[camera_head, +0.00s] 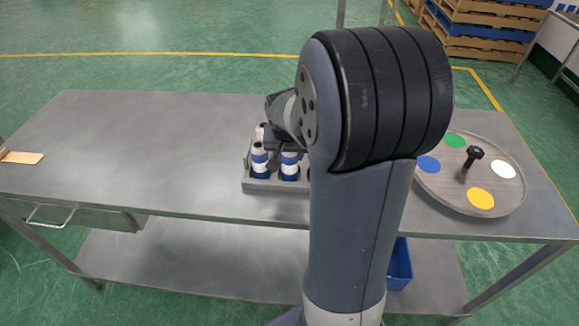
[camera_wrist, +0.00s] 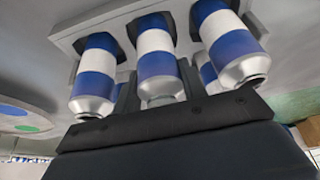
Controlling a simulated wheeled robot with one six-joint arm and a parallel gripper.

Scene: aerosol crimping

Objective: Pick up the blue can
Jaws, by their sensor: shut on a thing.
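Several blue-and-white cans stand in a grey rack (camera_head: 262,186) on the table. Two of them, a left can (camera_head: 259,160) and a right can (camera_head: 289,168), show in the head view, partly behind my arm. In the wrist view, a left can (camera_wrist: 96,75), a middle can (camera_wrist: 156,50) and a right can (camera_wrist: 229,45) stand in the rack. My gripper (camera_wrist: 158,88) has its dark fingers on either side of the middle blue can and is shut on it. Its base hides part of the cans. My arm hides most of the gripper in the head view.
A round grey turntable (camera_head: 445,190) with green, white, yellow and blue discs and a black knob (camera_head: 475,153) is at the right. A light plate (camera_head: 22,157) lies at the table's left edge. The table's left half (camera_head: 130,150) is clear.

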